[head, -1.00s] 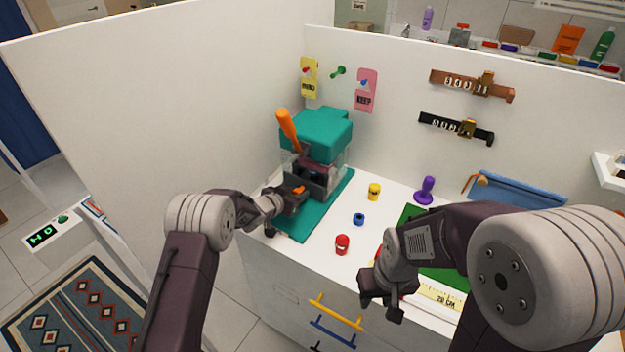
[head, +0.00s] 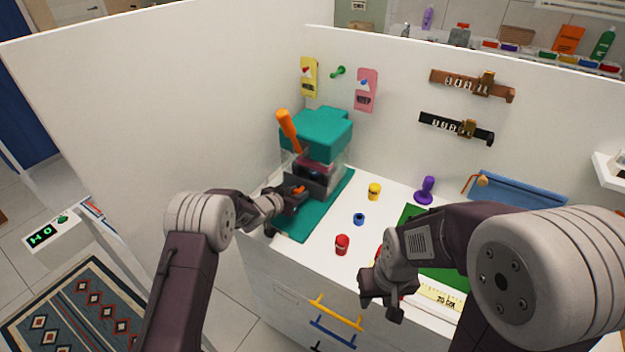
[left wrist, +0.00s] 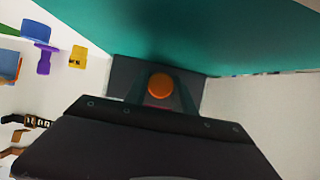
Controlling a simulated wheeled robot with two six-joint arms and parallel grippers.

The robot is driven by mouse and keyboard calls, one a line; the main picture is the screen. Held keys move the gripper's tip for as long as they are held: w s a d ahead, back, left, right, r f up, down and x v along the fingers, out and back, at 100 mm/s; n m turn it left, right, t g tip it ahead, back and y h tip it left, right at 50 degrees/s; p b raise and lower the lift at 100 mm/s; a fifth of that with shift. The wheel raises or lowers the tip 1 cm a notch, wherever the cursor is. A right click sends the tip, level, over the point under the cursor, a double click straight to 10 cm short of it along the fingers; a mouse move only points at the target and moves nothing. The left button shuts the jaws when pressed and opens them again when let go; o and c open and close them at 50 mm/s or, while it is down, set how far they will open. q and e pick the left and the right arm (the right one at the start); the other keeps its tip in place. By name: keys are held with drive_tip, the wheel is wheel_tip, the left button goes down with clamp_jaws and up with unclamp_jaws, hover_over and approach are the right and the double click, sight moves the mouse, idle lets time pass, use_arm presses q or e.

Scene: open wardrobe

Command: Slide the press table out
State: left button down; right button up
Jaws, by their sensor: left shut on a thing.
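The press (head: 318,135) is a teal-topped machine with an orange lever (head: 289,130), standing on a teal base (head: 335,205) on the white counter. Its dark press table sits low at the front, mostly hidden by my gripper in the head view; a grey plate (left wrist: 128,72) that looks like it shows in the left wrist view. My left gripper (head: 296,194) is shut on the table's orange knob (left wrist: 160,85), with one finger on each side. My right gripper (head: 382,306) hangs near the counter's front edge, its fingers apart and empty.
A red jar (head: 342,244), a blue ring-like piece (head: 359,219) and a yellow jar (head: 374,191) stand right of the base. A purple stamp (head: 426,190) is farther back. White panels (head: 150,110) close off the left and back. Drawers with coloured handles (head: 335,312) lie below.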

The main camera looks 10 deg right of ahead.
sight(279, 223)
use_arm(q)
drive_tip(key=shift+s+a, duration=0.15)
drive_tip(key=shift+s, duration=0.1)
drive_tip(key=shift+s+a, duration=0.7)
drive_tip(key=shift+s, duration=0.2)
drive_tip(key=shift+s+a+f, duration=0.15)
drive_tip(key=shift+s+a, duration=0.55)
drive_tip(key=shift+s, duration=0.35)
drive_tip(key=shift+s+a, duration=0.2)
drive_tip(key=shift+s, duration=0.05)
drive_tip(key=shift+s+a, duration=0.7)
drive_tip(key=shift+s, duration=0.35)
drive_tip(key=shift+s+a, duration=0.7)
drive_tip(key=shift+s, duration=0.3)
drive_tip(key=shift+f, duration=0.1)
